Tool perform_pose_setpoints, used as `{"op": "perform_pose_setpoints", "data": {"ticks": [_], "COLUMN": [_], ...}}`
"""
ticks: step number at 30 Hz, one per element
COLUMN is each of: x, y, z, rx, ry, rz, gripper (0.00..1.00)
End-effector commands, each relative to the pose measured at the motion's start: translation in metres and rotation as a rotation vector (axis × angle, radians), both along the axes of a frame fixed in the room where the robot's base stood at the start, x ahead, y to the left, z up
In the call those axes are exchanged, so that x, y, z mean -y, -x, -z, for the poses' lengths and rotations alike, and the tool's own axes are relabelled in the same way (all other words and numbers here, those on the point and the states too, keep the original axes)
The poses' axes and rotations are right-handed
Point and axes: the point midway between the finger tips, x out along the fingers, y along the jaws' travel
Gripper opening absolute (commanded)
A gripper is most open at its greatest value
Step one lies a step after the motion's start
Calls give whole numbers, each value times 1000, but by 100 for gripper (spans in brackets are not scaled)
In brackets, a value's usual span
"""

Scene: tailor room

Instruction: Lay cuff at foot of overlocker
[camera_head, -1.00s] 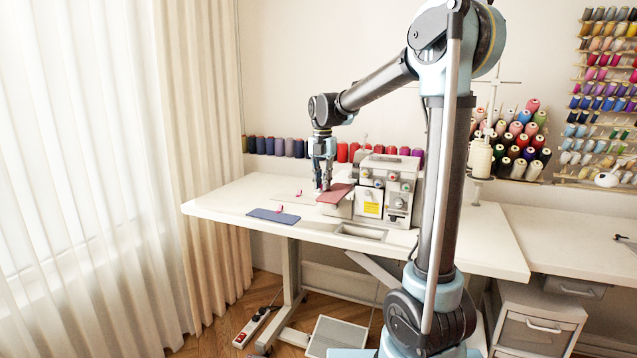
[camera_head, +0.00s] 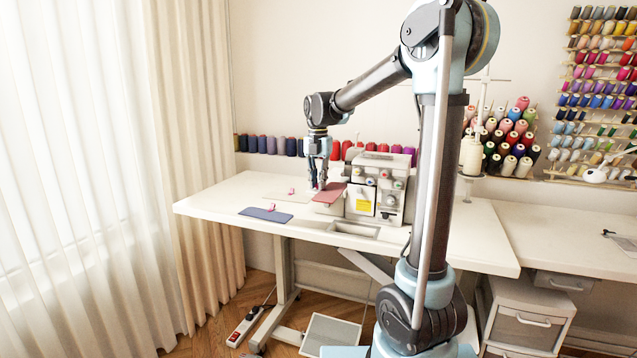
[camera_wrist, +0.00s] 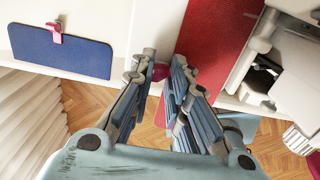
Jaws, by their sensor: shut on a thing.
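The red cuff (camera_head: 328,193) lies flat, or nearly so, at the left side of the white overlocker (camera_head: 381,178). In the wrist view the cuff (camera_wrist: 216,42) runs along the overlocker (camera_wrist: 297,68). My gripper (camera_head: 318,187) points down at the cuff's left edge. In the wrist view its fingertips (camera_wrist: 161,72) are closed around a small magenta clip (camera_wrist: 160,71) at that edge. The fingers hide part of the cuff. I cannot tell whether the cuff's underside touches the machine or is slightly raised.
A blue cuff (camera_head: 266,214) with a pink clip lies at the table's front left. A pale cuff (camera_head: 283,197) with a pink clip lies behind it. A row of thread spools (camera_head: 270,145) stands along the back. The white table (camera_head: 225,205) is bare at far left.

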Motion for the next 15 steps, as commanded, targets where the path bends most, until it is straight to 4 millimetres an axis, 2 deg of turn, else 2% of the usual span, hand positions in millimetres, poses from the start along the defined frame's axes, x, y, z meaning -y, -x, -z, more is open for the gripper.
{"op": "perform_pose_setpoints", "data": {"ticks": [6,7,9,15], "x": [0,0,0,0], "y": [0,0,0,0], "z": [1,1,1,1], "rx": [0,0,0,0], "ry": [0,0,0,0], "rz": [0,0,0,0], "gripper": [5,22,38,39]}}
